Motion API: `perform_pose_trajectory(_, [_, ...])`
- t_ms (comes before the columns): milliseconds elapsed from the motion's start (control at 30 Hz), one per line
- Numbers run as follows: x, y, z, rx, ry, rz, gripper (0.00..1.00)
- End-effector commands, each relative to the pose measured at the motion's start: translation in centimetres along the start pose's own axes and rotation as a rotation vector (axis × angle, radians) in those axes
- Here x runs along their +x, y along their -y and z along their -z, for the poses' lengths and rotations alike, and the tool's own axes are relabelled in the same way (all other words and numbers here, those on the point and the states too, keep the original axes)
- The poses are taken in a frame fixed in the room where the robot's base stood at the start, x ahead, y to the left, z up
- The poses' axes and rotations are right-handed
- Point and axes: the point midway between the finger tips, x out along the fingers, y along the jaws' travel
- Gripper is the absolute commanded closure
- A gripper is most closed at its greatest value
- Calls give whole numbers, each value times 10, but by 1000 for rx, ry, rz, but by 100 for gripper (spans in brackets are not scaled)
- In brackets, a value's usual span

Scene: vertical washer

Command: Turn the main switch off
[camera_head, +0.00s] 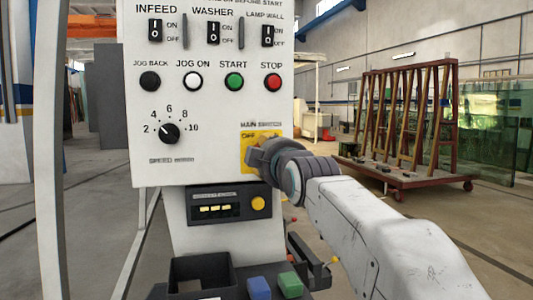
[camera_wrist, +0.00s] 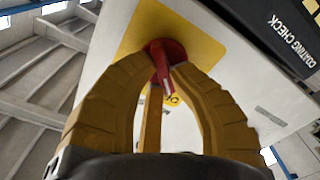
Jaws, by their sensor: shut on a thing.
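The main switch is a red rotary knob (camera_wrist: 168,72) on a yellow plate (camera_wrist: 145,22), seen in the wrist view. My gripper (camera_wrist: 163,64) has its ochre fingers closed around the knob, one on each side of its handle. In the head view the yellow plate (camera_head: 246,155) sits at the lower right of the white control panel (camera_head: 205,115), under the "MAIN SWITCH" label, with "OFF" readable at its upper left. My gripper (camera_head: 262,153) covers the knob there.
The panel also carries several rocker switches, push buttons (camera_head: 234,82) and a black speed dial (camera_head: 169,132). Below is a dark box with a yellow knob (camera_head: 258,203). A wooden rack (camera_head: 408,120) stands at the right, well apart from the panel.

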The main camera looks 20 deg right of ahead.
Motion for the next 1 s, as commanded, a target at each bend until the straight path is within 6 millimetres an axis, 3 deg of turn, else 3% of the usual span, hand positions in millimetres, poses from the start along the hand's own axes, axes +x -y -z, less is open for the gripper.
perform_pose_trajectory(267, [-1, -4, 4, -1, -11, -10, 100])
perform_pose_trajectory(300, [-1, -4, 4, -1, -11, -10, 80])
perform_pose_trajectory(600, [0, -2, 2, 0, -4, -4, 55])
perform_pose_trajectory(1000, [-10, -1, 1, 0, -2, -3, 55])
